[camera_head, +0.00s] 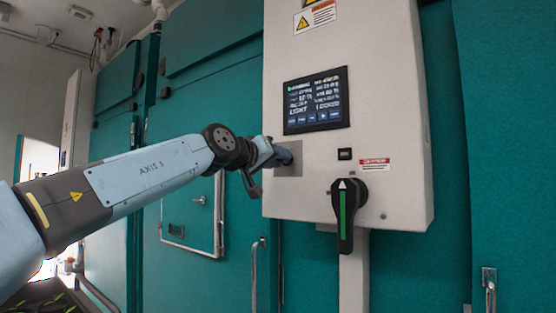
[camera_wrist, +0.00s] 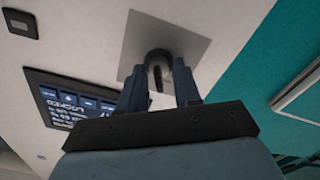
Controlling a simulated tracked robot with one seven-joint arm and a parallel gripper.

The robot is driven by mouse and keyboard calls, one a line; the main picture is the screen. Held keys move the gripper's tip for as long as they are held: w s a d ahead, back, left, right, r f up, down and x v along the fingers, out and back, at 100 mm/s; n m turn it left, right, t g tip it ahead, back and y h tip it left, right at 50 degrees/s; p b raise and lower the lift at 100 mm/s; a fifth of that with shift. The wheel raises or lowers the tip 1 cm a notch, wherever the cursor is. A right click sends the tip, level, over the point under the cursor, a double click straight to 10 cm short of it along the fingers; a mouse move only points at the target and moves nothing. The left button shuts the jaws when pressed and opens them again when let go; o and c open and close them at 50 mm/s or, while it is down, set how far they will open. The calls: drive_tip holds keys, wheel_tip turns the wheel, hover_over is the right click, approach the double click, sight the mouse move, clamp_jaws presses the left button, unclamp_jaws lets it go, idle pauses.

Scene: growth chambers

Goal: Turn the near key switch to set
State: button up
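My gripper (camera_wrist: 159,70) is at a square grey metal plate (camera_wrist: 193,44) on the white control cabinet (camera_head: 383,95). In the wrist view its two fingers stand apart on either side of the dark rounded key switch (camera_wrist: 158,57) on that plate. I cannot tell whether they press on it. In the head view the plate (camera_head: 292,172) shows to the left below the screen, and my gripper (camera_head: 280,157) hides the key switch. The cabinet's screen (camera_head: 316,100) is lit; in the wrist view the screen (camera_wrist: 70,98) appears to read "LOCKED".
Teal chamber doors (camera_head: 205,95) stand behind, with a framed hatch (camera_head: 193,222) at left.

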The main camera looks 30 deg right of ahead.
drive_tip(key=shift+w+d, duration=0.1)
drive_tip(key=shift+d, duration=0.2)
drive_tip(key=shift+c, duration=0.2)
clamp_jaws()
drive_tip(key=shift+m, duration=0.4)
drive_tip(key=m, duration=0.5)
drive_tip(key=shift+m, duration=0.3)
drive_tip(key=m, duration=0.5)
drive_tip(key=shift+f+m, duration=0.1)
drive_tip(key=shift+m, duration=0.3)
